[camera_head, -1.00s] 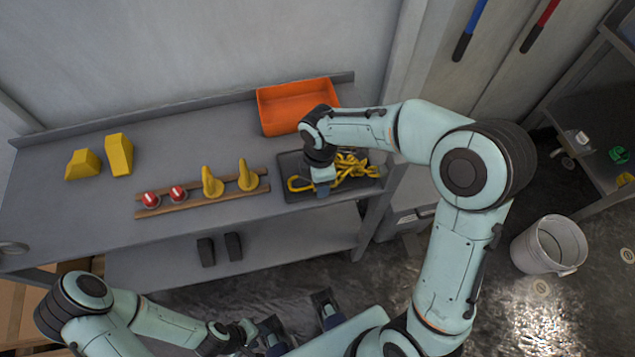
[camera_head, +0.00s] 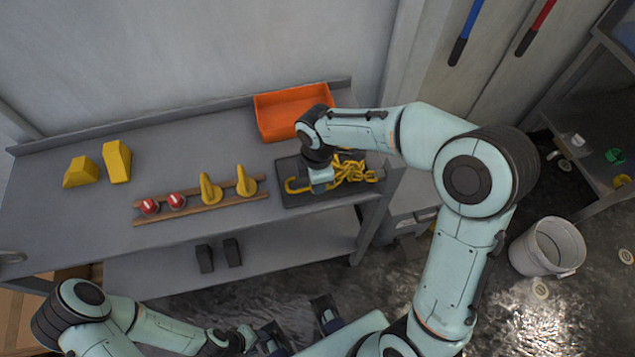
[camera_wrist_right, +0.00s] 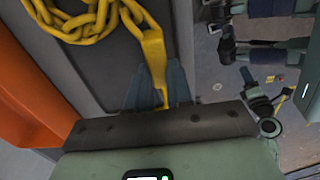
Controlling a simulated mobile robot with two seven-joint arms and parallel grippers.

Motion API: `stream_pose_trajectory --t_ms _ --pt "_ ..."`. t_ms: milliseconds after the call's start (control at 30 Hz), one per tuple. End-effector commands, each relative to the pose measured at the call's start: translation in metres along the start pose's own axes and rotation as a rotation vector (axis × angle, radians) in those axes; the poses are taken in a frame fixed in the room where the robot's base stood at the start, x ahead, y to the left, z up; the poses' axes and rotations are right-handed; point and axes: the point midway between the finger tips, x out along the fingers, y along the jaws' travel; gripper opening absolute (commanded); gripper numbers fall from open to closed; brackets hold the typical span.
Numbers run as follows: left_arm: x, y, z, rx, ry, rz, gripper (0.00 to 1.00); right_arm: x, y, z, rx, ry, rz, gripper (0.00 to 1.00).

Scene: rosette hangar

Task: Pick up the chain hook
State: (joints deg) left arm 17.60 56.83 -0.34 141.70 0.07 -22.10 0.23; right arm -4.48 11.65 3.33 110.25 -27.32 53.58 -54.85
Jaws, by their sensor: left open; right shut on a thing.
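The yellow chain hook (camera_head: 293,185) is at the left end of a yellow chain (camera_head: 352,170) on a dark tray (camera_head: 290,202) on the bench. My right gripper (camera_head: 319,186) is over the tray, shut on the chain hook. In the right wrist view the hook's yellow shank (camera_wrist_right: 155,60) runs between the gripper's fingers (camera_wrist_right: 156,88), and the chain (camera_wrist_right: 85,15) shows beyond it. My left gripper (camera_head: 262,340) is open and empty, low in front of the bench, away from the chain.
An orange bin (camera_head: 292,110) stands behind the tray. To the left are a wooden rack (camera_head: 225,198) with two yellow hooks and two red-topped pieces, and two yellow blocks (camera_head: 117,162). A white bucket (camera_head: 548,247) stands on the floor at right.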

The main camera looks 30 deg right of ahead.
Motion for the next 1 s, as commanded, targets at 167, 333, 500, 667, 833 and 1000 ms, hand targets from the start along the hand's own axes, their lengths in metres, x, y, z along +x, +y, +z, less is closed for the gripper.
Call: stream_pose_trajectory --t_ms 167,333,500,667,833,1000 --pt "-0.007 0.003 -0.001 0.001 0.003 0.001 0.43 -0.042 0.001 0.0 0.002 0.003 0.007 0.0" --pt "-0.015 0.006 -0.002 0.002 0.006 0.002 0.43 -0.094 0.001 -0.001 0.001 0.004 0.008 0.0" --pt "-0.023 0.009 -0.003 0.003 0.009 0.003 0.43 -0.138 0.001 -0.001 0.0 0.003 0.006 0.0" --pt "-0.028 0.011 -0.004 0.004 0.011 0.004 0.43 -0.166 0.001 -0.001 -0.001 0.003 0.003 0.0" --pt "-0.03 0.012 -0.004 0.004 0.012 0.004 0.43 -0.18 0.0 0.0 0.0 0.002 0.001 0.0" --pt "-0.03 0.012 -0.004 0.004 0.012 0.004 0.43 -0.183 0.0 0.0 0.0 0.001 0.0 0.0"
